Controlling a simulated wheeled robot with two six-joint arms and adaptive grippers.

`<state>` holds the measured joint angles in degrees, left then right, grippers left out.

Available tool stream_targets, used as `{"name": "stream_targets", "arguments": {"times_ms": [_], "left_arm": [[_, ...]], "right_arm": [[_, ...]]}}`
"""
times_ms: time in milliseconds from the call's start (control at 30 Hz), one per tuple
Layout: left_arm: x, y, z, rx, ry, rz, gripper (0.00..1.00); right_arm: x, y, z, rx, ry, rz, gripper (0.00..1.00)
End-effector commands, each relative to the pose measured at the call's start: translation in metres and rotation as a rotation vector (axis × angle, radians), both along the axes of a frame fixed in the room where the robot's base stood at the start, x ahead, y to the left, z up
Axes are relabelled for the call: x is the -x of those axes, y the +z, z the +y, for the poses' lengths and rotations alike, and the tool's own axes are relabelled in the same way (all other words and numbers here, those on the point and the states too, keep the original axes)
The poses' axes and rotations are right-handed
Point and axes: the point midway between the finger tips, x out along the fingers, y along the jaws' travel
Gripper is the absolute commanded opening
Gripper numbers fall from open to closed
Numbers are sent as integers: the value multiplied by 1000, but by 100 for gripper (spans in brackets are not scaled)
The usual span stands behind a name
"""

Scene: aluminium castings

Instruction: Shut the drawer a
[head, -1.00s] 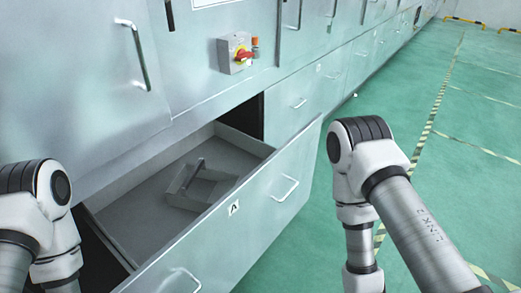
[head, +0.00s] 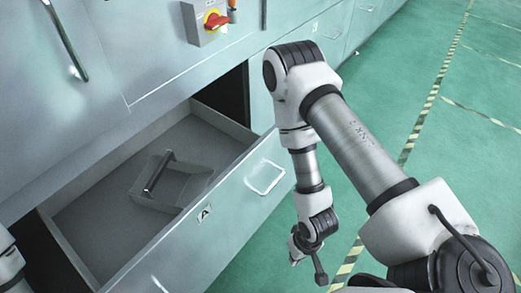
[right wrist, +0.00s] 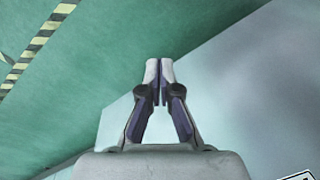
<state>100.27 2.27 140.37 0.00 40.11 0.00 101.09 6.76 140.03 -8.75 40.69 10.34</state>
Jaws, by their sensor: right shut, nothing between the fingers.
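Drawer A (head: 185,245) stands pulled out from the grey-green cabinet, with an "A" label (head: 205,213) and handles on its front. Inside it lies a small grey open box (head: 150,200) with a dark bar across it. My right gripper (head: 294,262) points down outside the drawer, to the right of its front, with a gap in the head view. In the right wrist view its fingers (right wrist: 159,76) are together and empty, and the pale drawer front (right wrist: 245,85) fills the right side. My left gripper is out of view; only part of the left arm shows at the left edge.
A switch box (head: 205,22) with a red knob sits on the cabinet above the drawer. A long door handle (head: 65,40) is at upper left. Green floor (head: 410,60) with striped lines (head: 432,95) lies free to the right.

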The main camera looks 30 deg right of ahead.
Motion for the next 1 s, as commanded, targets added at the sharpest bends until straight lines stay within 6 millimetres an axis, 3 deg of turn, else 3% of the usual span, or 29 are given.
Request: {"name": "stream_targets", "arguments": {"times_ms": [367,567,800,1000], "left_arm": [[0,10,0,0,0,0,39],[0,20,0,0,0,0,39],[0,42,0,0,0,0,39],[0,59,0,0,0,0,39]], "right_arm": [[-29,25,-2,-168,-197,-74,0],[-57,54,-14,-300,-354,-158,0],[-102,119,-51,-537,-640,-359,0],[-127,171,-87,-704,-850,-532,0]]}}
